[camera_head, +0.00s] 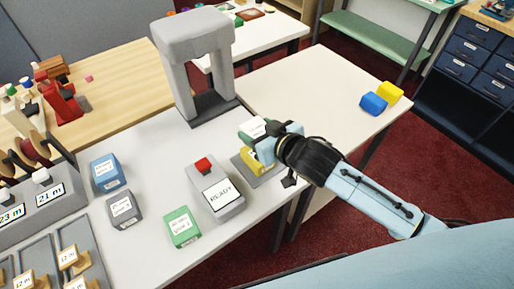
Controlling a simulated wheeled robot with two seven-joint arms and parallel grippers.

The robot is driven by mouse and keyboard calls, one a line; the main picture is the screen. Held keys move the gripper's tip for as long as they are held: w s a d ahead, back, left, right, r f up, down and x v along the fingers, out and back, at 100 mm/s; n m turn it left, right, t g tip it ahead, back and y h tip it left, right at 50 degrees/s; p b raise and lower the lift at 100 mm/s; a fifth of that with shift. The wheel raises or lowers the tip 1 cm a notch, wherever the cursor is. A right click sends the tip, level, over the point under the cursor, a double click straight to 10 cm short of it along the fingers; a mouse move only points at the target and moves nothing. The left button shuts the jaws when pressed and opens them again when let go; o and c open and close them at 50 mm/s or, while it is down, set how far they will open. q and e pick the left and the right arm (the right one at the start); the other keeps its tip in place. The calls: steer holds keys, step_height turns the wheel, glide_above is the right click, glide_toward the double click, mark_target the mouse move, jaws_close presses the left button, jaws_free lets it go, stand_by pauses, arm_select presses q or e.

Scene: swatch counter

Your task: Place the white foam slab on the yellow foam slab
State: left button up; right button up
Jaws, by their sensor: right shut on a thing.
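The white foam slab (251,127), with a label on it, is at my right gripper (262,143), near the right edge of the grey counter. The gripper is shut on it and covers part of it. The yellow foam slab (249,159) is just below it in the picture, on a flat grey plate (265,176). The gripper hides part of the yellow slab. I cannot tell whether the two slabs touch. My left gripper is not in view.
A grey device with a red button and READY display (222,196) stands left of the plate. Blue (107,173), grey (124,209) and green (182,228) labelled blocks are farther left. A grey arch (194,70) stands behind. The right table (315,90) is mostly clear.

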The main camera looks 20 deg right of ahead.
step_height(320, 180, down, 6)
steer(key=shift+f+b, duration=0.2)
steer(key=shift+b, duration=0.5)
steer(key=o, duration=0.9)
steer(key=shift+f, duration=0.1)
steer(key=shift+o, duration=0.2)
steer(key=shift+r, duration=0.25)
steer(key=p+v, duration=0.1)
steer(key=v, duration=1.1)
steer(key=shift+f, duration=0.15)
